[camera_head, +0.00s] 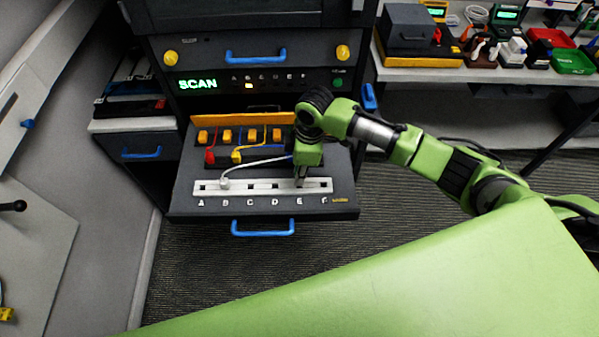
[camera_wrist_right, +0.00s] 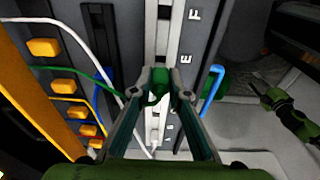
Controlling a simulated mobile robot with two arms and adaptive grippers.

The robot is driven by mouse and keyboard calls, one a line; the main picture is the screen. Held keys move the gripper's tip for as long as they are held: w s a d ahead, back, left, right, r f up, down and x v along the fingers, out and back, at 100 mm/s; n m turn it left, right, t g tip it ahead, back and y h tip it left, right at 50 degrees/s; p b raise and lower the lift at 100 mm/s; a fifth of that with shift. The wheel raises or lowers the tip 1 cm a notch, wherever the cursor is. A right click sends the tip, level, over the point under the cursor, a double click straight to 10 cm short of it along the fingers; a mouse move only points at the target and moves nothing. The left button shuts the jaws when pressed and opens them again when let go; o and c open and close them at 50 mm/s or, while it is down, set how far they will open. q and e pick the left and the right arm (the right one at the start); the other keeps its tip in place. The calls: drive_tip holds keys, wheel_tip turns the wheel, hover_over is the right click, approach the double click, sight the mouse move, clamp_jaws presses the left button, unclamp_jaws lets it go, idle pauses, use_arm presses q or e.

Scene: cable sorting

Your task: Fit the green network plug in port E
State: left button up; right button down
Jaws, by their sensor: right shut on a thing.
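The white port strip (camera_head: 262,186), lettered A to F, lies along the front of the pulled-out shelf. My right gripper (camera_head: 301,181) points down at the strip by the letter E. In the wrist view its fingers (camera_wrist_right: 159,82) are shut on the green plug (camera_wrist_right: 160,74), over the strip near E. I cannot tell whether the plug is seated in the port. The green cable (camera_wrist_right: 88,72) runs from the plug to the left. A small green arm part of mine (camera_wrist_right: 284,108) shows at the right; its jaws are not clear.
A white plug (camera_head: 224,183) stands at port B, with its cable passing behind my gripper. Red (camera_head: 210,156) and yellow (camera_head: 237,155) plugs lie behind the strip, below several yellow clips (camera_head: 252,135). A blue handle (camera_head: 262,228) sticks out from the shelf front.

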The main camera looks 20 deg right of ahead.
idle(0.5)
drive_tip(key=shift+f+p, duration=0.1)
drive_tip(key=shift+p, duration=1.05)
idle(1.2)
drive_tip(key=shift+f, duration=1.45)
idle(1.7)
drive_tip(key=c, duration=1.8)
unclamp_jaws()
drive_tip(key=shift+c, duration=0.2)
drive_tip(key=o, duration=0.5)
drive_tip(key=shift+c, duration=0.2)
drive_tip(key=shift+r, duration=0.2)
